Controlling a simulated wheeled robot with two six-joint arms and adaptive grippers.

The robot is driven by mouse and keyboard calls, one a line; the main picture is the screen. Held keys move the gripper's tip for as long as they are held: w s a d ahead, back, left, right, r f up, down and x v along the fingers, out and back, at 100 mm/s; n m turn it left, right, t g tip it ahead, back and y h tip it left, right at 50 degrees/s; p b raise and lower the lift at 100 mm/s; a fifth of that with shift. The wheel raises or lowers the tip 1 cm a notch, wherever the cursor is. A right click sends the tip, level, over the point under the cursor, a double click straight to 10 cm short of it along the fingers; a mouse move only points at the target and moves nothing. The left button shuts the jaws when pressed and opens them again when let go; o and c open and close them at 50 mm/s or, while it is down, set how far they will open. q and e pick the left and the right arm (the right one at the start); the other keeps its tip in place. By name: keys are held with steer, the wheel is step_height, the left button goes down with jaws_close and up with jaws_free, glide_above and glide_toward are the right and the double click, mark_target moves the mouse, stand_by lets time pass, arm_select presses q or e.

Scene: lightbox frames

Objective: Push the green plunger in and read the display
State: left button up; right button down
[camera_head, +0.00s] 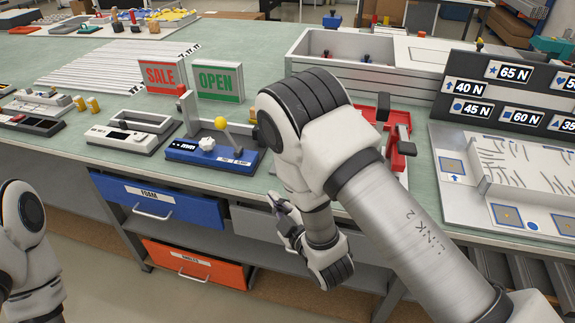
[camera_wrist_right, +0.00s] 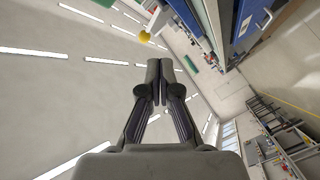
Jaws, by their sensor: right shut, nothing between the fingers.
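I cannot make out a green plunger for certain in the head view. A blue-based device (camera_head: 190,156) marked "mm" stands at the bench's front edge, with a white knob (camera_head: 207,143) and a yellow ball (camera_head: 220,123) on a lever. Left of it, a white device (camera_head: 113,139) has a small dark panel whose reading is too small to tell. My right gripper (camera_head: 279,205) is in front of the bench edge, right of the blue device and touching nothing. Its fingers are shut and empty in the wrist view (camera_wrist_right: 160,68), with a yellow ball (camera_wrist_right: 145,36) beyond. My left gripper is out of view.
"SALE" (camera_head: 162,76) and "OPEN" (camera_head: 218,81) signs stand behind the devices. My right arm partly hides a red device (camera_head: 397,150). A board with newton labels (camera_head: 515,95) stands at right. Blue (camera_head: 160,202) and orange (camera_head: 194,264) drawers sit below the benchtop.

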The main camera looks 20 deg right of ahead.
steer(key=w+d, duration=0.1)
steer(key=w, duration=0.1)
steer(key=w+d+b, duration=0.1)
steer(key=w+d, duration=0.1)
steer(key=w, duration=0.1)
steer(key=w+d, duration=0.2)
steer(key=shift+w, duration=0.15)
stand_by(1.4)
steer(key=shift+w+d, duration=0.2)
steer(key=shift+w, duration=0.15)
steer(key=shift+w+d+b, duration=0.35)
steer(key=shift+w+d, duration=0.1)
steer(key=shift+w, duration=0.2)
steer(key=shift+w+d+b, duration=0.3)
steer(key=shift+w+d, duration=0.15)
steer(key=shift+w, duration=0.2)
stand_by(1.6)
steer(key=shift+s+a, duration=0.65)
steer(key=shift+s, duration=0.25)
steer(key=shift+s+a, duration=0.5)
steer(key=shift+s, duration=0.3)
